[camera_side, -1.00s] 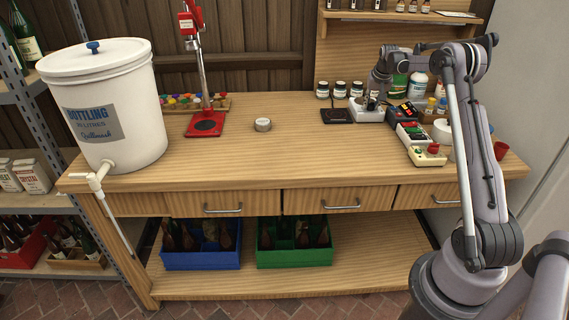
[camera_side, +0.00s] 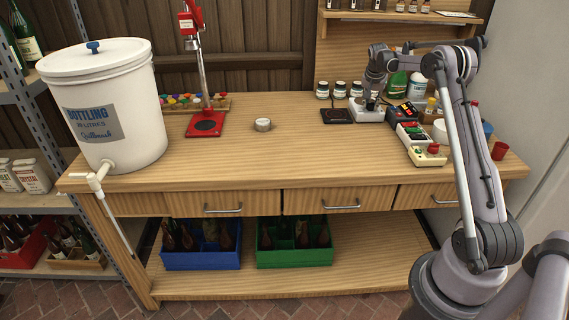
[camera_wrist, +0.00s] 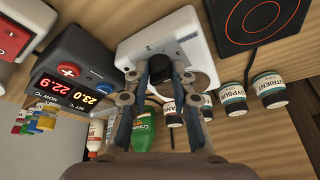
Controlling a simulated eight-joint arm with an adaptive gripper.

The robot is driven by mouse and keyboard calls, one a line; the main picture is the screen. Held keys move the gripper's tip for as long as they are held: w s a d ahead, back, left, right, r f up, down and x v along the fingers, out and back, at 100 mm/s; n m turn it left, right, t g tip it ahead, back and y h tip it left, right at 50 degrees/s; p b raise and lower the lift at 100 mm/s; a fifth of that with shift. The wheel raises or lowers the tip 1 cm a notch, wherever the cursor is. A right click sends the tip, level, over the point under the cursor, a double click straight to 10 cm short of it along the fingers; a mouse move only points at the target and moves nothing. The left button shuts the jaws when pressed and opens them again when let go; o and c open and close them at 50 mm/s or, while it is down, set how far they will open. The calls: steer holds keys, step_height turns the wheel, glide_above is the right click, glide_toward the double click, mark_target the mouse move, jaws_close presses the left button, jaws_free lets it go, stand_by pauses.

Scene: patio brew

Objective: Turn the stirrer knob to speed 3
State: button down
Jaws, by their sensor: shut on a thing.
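The stirrer is a white box (camera_side: 366,110) at the back right of the bench. In the wrist view its white top (camera_wrist: 135,48) shows printed numbers around the knob, of which a 2 is readable. The dark round knob (camera_wrist: 162,66) sits between my fingers and is partly hidden by them. My gripper (camera_wrist: 160,72) points down over the box and is shut on the knob, a finger on each side. In the side view my gripper (camera_side: 371,100) stands upright over the box. The pointer mark on the knob cannot be made out.
A black plate with an orange ring (camera_wrist: 262,15) lies beside the stirrer. A temperature controller (camera_wrist: 68,72) reading 22.9 and 23.0 stands on the other side. Small labelled jars (camera_wrist: 232,98) and a green bottle (camera_wrist: 144,128) stand close behind.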

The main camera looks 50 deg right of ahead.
steer(key=c, duration=1.1)
jaws_free()
steer(key=shift+c, duration=0.2)
steer(key=v, duration=1.2)
